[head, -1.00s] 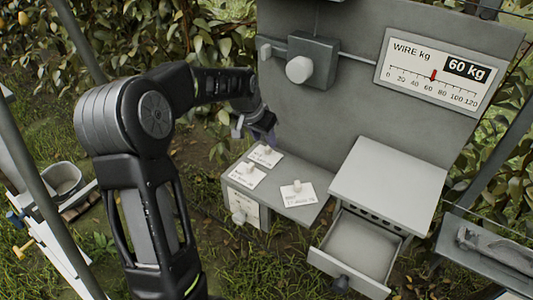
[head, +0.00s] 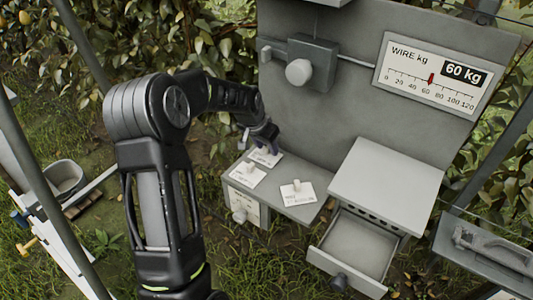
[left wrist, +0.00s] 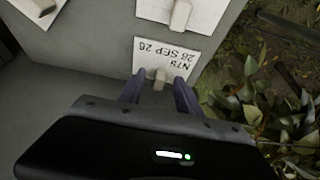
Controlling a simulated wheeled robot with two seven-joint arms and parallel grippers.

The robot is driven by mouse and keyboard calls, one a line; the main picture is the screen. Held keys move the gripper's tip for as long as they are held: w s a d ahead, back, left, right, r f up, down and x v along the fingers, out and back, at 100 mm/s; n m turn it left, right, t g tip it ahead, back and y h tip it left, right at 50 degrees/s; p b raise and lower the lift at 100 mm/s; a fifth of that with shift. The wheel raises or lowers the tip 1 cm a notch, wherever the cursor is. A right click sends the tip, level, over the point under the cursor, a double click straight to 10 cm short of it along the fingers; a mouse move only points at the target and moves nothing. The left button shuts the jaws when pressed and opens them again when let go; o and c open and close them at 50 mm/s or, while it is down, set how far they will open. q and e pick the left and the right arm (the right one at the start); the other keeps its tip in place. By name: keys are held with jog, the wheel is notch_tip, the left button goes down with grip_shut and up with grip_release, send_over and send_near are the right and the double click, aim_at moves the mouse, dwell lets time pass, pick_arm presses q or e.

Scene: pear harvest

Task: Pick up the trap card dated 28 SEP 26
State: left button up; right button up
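The trap card (left wrist: 168,55) lies flat at the shelf's edge, its print upside down in the left wrist view and reading 28 SEP 26. A small pale knob (left wrist: 160,78) stands on it. My left gripper (left wrist: 158,90) is open, its two dark fingers apart on either side of the knob. In the head view the left gripper (head: 264,139) is just above the far card (head: 266,158), partly covering it. Two more cards with knobs, the left one (head: 248,178) and the right one (head: 298,193), lie on the same shelf. My right gripper is not in view.
The grey shelf (head: 300,213) meets an upright panel (head: 310,120) with a knobbed box (head: 312,65) and a WIRE kg gauge (head: 433,75). An open, empty drawer (head: 353,245) juts out to the right. Foliage lies behind the shelf's left end.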

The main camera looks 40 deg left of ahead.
pick_arm(q)
grip_shut()
dwell(0.5)
